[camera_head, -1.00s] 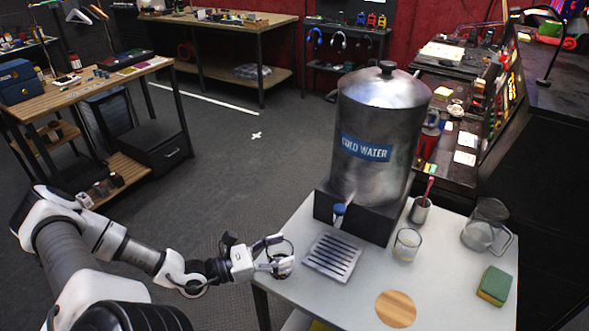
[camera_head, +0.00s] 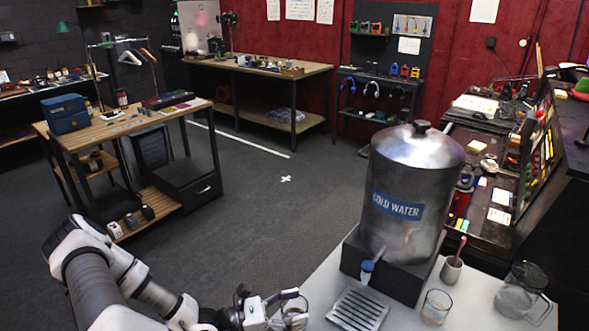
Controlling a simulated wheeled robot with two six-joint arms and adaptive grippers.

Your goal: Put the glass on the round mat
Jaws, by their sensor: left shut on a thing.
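My left gripper (camera_head: 292,312) is at the bottom of the view, left of the drip tray and near the table's left edge. It is shut on what looks like a clear glass (camera_head: 298,307), of which little more than a round outline shows. Another clear tumbler (camera_head: 436,307) stands on the table right of the drip tray. The round mat is out of view below the picture now; the earlier frame shows it as a wooden disc on the table. My right gripper is not in view.
A steel cold water dispenser (camera_head: 412,200) with a blue-capped tap stands behind the slatted drip tray (camera_head: 358,309). A grey cup with a pink brush (camera_head: 451,270) and a glass jug (camera_head: 521,291) stand to its right on the pale table (camera_head: 400,320).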

